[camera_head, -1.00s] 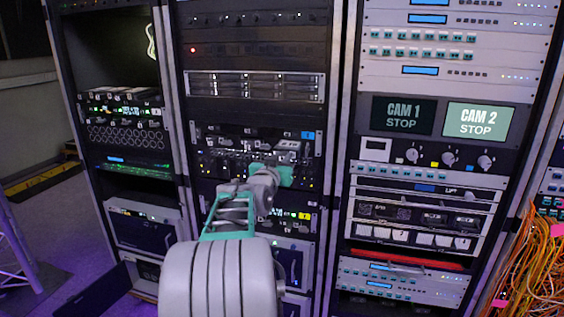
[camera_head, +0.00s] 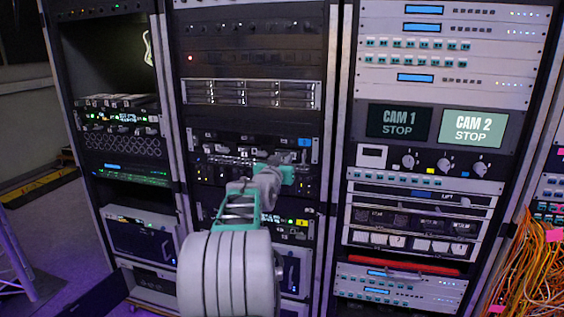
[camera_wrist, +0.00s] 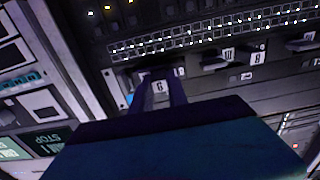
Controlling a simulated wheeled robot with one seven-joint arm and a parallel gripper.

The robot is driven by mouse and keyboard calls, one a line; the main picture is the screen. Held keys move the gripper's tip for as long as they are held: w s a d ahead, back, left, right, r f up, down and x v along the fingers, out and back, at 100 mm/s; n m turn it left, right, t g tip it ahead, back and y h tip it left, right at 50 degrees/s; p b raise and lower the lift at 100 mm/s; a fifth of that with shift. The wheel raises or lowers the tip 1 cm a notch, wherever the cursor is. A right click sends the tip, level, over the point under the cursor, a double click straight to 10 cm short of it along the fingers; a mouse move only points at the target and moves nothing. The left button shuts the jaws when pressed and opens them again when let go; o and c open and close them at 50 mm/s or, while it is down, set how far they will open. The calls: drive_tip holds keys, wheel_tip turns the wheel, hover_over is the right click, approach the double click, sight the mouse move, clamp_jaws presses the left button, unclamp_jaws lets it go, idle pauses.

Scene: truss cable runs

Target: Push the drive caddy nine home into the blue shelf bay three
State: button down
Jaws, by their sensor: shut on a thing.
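My gripper (camera_head: 287,176) is at the front of the middle rack, at the right part of a shelf with a blue tag (camera_head: 305,142). In the wrist view, which is upside down, its two dark fingers (camera_wrist: 162,92) are shut on drive caddy nine (camera_wrist: 159,87); its label reads like a 6 there. The caddy sits in line with the shelf front. How deep it is, and which bay it is in, I cannot tell. The gripper body hides much of it in both views.
Other labelled caddies (camera_wrist: 257,58) stand beside it in the same row. A shelf with a yellow tag (camera_head: 302,222) lies below. The right rack (camera_head: 400,95) with the CAM screens is close by. Orange cables (camera_head: 530,265) hang at the far right.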

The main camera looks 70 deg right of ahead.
drive_tip(key=shift+d+r, duration=0.15)
drive_tip(key=shift+d, duration=0.15)
drive_tip(key=shift+w+d, duration=0.1)
drive_tip(key=shift+d, duration=0.4)
drive_tip(key=c, duration=1.4)
unclamp_jaws()
drive_tip(key=shift+o, duration=1)
drive_tip(key=shift+f, duration=0.25)
drive_tip(key=s+a+b, duration=0.1)
drive_tip(key=a, duration=0.6)
drive_tip(key=shift+a+r, duration=0.15)
drive_tip(key=shift+a, duration=0.2)
